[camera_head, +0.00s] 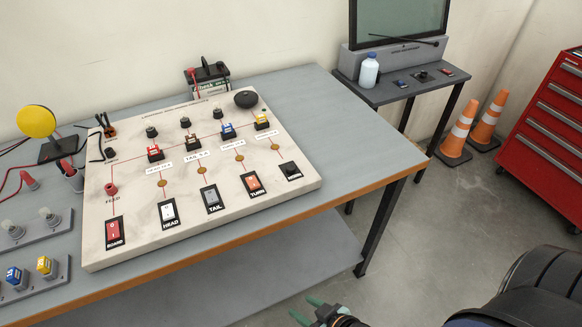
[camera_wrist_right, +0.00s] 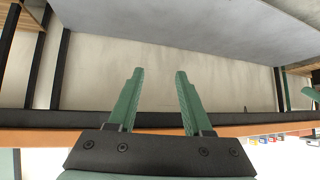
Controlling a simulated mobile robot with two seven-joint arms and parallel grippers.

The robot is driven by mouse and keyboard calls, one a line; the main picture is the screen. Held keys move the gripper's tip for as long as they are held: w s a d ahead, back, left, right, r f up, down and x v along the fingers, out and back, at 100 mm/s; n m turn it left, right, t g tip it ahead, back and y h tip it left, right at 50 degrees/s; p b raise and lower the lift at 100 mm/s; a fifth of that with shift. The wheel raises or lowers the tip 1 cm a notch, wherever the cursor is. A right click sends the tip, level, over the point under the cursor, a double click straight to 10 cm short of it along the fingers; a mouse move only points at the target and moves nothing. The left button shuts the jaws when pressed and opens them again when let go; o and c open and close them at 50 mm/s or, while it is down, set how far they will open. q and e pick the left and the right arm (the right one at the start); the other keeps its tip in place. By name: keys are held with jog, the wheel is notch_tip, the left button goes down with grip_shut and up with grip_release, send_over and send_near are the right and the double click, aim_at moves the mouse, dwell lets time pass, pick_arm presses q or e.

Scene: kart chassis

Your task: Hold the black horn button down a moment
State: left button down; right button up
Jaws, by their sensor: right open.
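The black horn button (camera_head: 290,171) sits in a dark plate at the right end of the front row of switches on the pale marble-look board (camera_head: 140,240). It is uncovered and nothing touches it. My right gripper (camera_head: 306,309) is low at the bottom of the head view, in front of the table and well apart from the button. In the right wrist view its two green fingers (camera_wrist_right: 159,72) stand apart with nothing between them. Green finger-like parts (camera_wrist_right: 312,95) at that view's right edge may belong to my left gripper, which the head view does not show.
Next to the button are the orange TURN (camera_head: 253,183), grey TAIL (camera_head: 211,198), white HEAD (camera_head: 169,212) and red BOARD (camera_head: 114,233) switches. A black dome (camera_head: 245,99) sits at the board's back corner. The table's wooden front edge (camera_head: 330,204) lies between my right gripper and the board.

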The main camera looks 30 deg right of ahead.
jog(key=shift+c, duration=0.2)
grip_shut()
dwell(1.5)
